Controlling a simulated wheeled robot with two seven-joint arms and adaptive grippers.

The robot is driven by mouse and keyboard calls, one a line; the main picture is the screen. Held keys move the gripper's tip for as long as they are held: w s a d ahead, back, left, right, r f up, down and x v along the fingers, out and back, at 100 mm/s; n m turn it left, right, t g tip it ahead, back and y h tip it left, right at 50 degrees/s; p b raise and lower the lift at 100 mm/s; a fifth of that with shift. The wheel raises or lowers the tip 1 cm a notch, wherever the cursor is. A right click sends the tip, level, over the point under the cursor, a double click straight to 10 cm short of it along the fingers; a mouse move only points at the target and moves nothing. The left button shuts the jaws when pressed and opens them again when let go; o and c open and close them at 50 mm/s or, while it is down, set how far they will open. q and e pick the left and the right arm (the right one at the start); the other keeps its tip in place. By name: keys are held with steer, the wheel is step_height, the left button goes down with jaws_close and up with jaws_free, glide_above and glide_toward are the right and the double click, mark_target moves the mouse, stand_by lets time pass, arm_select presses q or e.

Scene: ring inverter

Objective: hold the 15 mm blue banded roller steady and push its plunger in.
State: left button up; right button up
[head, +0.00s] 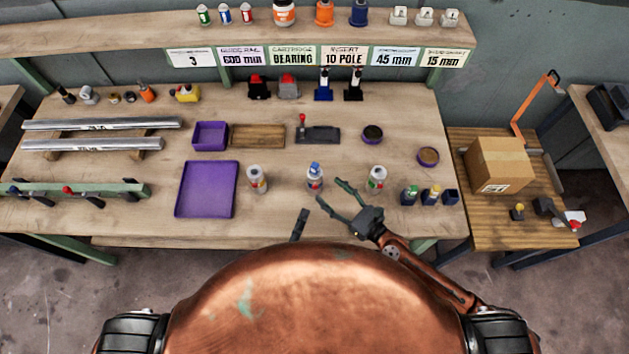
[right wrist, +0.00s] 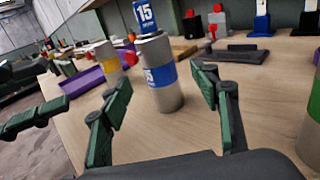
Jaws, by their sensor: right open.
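The blue banded roller (head: 314,182) stands upright near the front middle of the table. In the right wrist view the roller (right wrist: 163,82) is a grey cylinder with a blue band. Its blue plunger (right wrist: 146,20), marked 15, stands up from the top. My right gripper (head: 329,191) is open, just right of and in front of the roller. In the right wrist view its green-padded fingers (right wrist: 161,92) lie on either side of the roller, apart from it. My left gripper (head: 299,224) is at the table's front edge, front-left of the roller; its opening is unclear.
A yellow banded roller (right wrist: 106,60) stands to the left and a green banded roller (head: 376,180) to the right. A purple tray (head: 205,190) lies further left. Small blue holders (head: 409,197) stand at the right. A black fixture with a red knob (head: 318,134) is behind.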

mark_target(320, 186)
step_height(320, 186, down, 2)
steer(key=shift+a+f, duration=0.1)
steer(key=shift+a, duration=0.05)
steer(key=shift+x, duration=3.7)
steer(key=shift+c, duration=0.4)
